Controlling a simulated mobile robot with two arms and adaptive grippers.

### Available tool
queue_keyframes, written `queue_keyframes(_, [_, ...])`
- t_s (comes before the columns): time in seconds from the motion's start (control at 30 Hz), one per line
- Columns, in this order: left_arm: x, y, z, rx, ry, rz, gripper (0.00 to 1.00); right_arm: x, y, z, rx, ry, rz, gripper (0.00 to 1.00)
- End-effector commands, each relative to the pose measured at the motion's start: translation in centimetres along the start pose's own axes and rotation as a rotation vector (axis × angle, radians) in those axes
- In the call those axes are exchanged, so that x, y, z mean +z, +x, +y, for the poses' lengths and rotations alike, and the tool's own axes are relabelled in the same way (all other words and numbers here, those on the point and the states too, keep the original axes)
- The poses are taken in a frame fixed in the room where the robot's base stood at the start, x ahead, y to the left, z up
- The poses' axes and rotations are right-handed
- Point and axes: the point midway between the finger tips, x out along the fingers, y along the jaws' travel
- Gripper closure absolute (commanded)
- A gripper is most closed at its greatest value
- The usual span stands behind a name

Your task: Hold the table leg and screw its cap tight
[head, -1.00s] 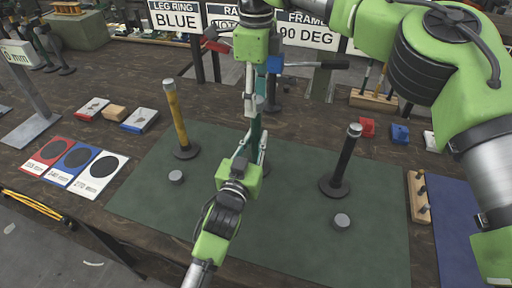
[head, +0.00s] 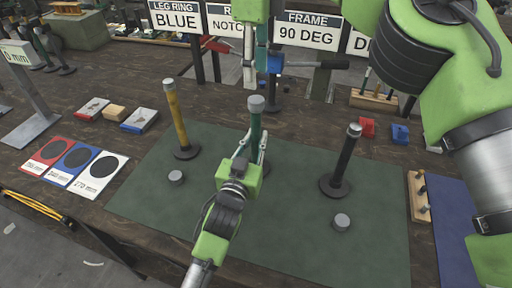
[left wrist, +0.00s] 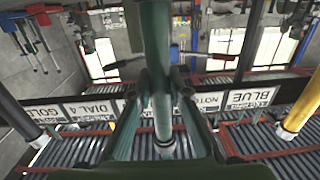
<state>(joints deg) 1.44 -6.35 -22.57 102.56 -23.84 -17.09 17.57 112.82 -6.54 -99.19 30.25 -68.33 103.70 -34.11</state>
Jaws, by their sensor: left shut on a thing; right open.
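The green table leg (head: 256,130) stands upright on the green mat, with a grey cap (head: 256,102) on its top end. My left gripper (head: 253,152) is shut on the leg below the cap. In the left wrist view the leg (left wrist: 155,45) runs between the fingers, and its grey cap (left wrist: 163,130) shows at the lower end. My right gripper (head: 257,75) is open and empty, above and apart from the cap. Whether the cap is tight cannot be told. The leg's foot is mostly hidden behind my left gripper.
A yellow leg (head: 175,115) and a black leg (head: 345,160) stand on the mat (head: 290,230), left and right. Loose grey caps (head: 176,177) (head: 341,221) lie near them. Size cards (head: 72,160) lie at left. A wooden block (head: 419,195) and blue mat (head: 452,230) lie at right.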

Motion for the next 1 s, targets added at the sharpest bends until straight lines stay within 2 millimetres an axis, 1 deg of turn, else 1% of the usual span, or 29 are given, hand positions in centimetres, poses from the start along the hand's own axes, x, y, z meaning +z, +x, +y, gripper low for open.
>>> queue_keyframes(0.03, [0.1,0.0,0.0,0.0,0.0,-0.001,0.78,0.0,0.0,0.0,0.0,0.0,0.0,0.54])
queue_keyframes(0.1, [0.0,0.0,0.0,0.0,0.0,-0.001,0.63,0.0,0.0,0.0,0.0,0.0,0.0,0.54])
queue_keyframes(0.43, [0.0,-0.1,0.0,0.0,0.0,0.0,0.63,0.0,0.0,0.0,0.0,0.001,0.0,0.54])
queue_keyframes(0.57, [0.1,-0.9,0.0,0.0,0.0,-0.001,0.63,0.0,0.0,0.0,0.0,0.001,0.0,0.54])
queue_keyframes(0.67, [0.1,-2.4,0.0,0.0,-0.001,-0.002,0.63,0.0,0.0,0.0,0.0,0.001,0.0,0.54])
queue_keyframes(0.9, [0.2,-7.2,0.0,0.0,-0.001,-0.004,0.63,0.0,0.0,0.0,0.0,0.0,0.0,0.54])
queue_keyframes(1.0, [0.2,-9.0,0.0,0.0,-0.001,-0.004,0.63,0.0,0.0,0.0,0.0,0.0,0.0,0.54])
